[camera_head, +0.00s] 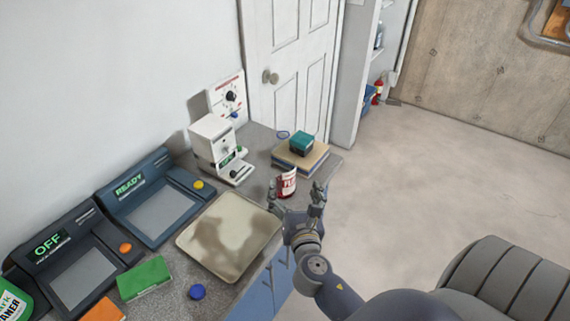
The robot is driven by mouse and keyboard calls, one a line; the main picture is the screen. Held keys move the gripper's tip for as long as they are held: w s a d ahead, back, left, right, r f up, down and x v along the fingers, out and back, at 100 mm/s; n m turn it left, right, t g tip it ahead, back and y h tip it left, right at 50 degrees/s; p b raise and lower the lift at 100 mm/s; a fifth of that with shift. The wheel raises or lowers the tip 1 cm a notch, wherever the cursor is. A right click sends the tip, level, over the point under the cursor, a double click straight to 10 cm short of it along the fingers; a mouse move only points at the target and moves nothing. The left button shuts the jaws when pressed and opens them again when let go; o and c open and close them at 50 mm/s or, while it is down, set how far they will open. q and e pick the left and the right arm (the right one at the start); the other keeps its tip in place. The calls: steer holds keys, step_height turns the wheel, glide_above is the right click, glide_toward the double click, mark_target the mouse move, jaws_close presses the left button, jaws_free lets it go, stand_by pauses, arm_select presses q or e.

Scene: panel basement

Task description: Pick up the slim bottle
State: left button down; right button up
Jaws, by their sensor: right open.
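A small red and white labelled container (287,183) stands on the grey counter near its right edge. It may be the slim bottle, but its full shape is partly hidden by my gripper. My right gripper (295,192) is open, with one finger left of the container and the other to its right. I cannot tell whether either finger touches it. Another slender bottle (378,36) stands on a shelf beyond the door. My left gripper is out of view.
A beige tray (230,236) lies left of my gripper. A white device (217,148) and a stack with a teal box (301,144) stand behind. Two dark consoles (152,196), a green box (144,279) and a blue ball (197,292) are left.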

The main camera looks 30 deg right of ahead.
mark_target(287, 165)
steer(key=w+n, duration=0.1)
steer(key=w, duration=0.1)
steer(key=w+d+r, duration=0.1)
steer(key=w+d+r+n+t+p, duration=0.1)
steer(key=w, duration=0.1)
steer(key=shift+w+n, duration=0.3)
steer(key=shift+p+x, duration=0.3)
steer(key=shift+x, duration=0.55)
steer(key=x, duration=0.3)
steer(key=shift+w+a+f+p, duration=0.2)
steer(key=shift+w+f+p, duration=0.05)
steer(key=shift+p, duration=0.05)
steer(key=shift+w+d+f, duration=0.1)
steer(key=shift+w+d, duration=0.1)
steer(key=shift+w, duration=0.3)
steer(key=shift+s, duration=0.1)
steer(key=shift+c, duration=1.1)
steer(key=c, duration=1.1)
